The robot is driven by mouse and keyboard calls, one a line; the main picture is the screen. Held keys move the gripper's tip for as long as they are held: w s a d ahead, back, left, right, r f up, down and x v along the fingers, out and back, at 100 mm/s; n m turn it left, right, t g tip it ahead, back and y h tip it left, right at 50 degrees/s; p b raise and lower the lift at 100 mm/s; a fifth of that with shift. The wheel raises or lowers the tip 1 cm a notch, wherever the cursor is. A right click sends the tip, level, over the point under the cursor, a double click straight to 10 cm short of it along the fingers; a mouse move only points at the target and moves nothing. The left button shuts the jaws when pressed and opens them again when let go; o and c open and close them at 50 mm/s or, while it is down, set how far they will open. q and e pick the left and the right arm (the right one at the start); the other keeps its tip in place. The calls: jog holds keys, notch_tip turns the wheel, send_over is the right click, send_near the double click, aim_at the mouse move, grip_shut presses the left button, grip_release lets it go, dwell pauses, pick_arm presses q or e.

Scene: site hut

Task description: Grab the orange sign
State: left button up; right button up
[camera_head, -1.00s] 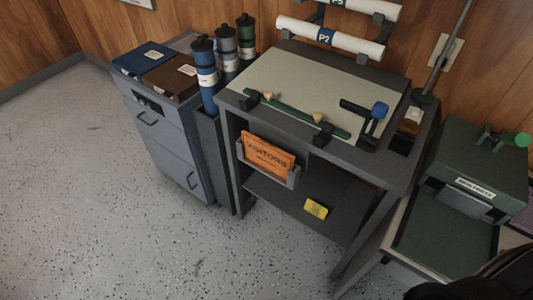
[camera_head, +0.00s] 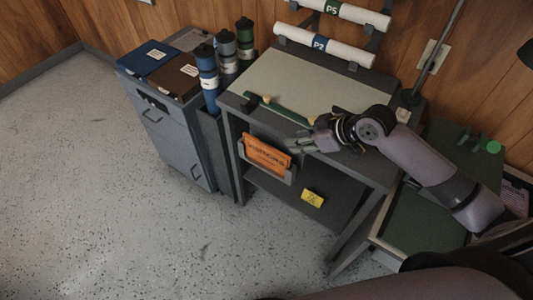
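The orange sign (camera_head: 266,156), with dark lettering reading VISITORS, stands in a grey holder (camera_head: 287,177) on the front of the drafting desk. My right gripper (camera_head: 292,147) reaches in from the right, just right of and above the sign's upper right corner. Its fingers look spread and point left towards the sign. I see nothing between them, and they appear apart from the sign. My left gripper does not show; a dark arm part of mine crosses the bottom right.
The desk (camera_head: 306,88) carries a green bar (camera_head: 280,109). A yellow card (camera_head: 312,198) is on the lower shelf. Blue and grey tubes (camera_head: 207,75) stand left of the desk, beside a grey cabinet (camera_head: 170,135). Rolled sheets (camera_head: 325,46) hang on the wall. The floor in front is clear.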

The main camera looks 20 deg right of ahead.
aim_at(268, 146)
jog(key=p+x, duration=0.1)
jog(key=x, duration=0.9)
jog(key=shift+w+a+f+p, duration=0.15)
jog(key=shift+w+p, duration=0.1)
jog(key=shift+p, duration=0.05)
jog(key=shift+w+a+f, duration=0.25)
jog(key=shift+w+f, duration=0.05)
jog(key=shift+f, duration=0.05)
jog(key=shift+p+x, duration=0.65)
jog(key=shift+x, duration=1.5)
jog(key=shift+d+f, duration=0.15)
jog(key=shift+d, duration=0.05)
jog(key=shift+c, duration=0.3)
grip_shut()
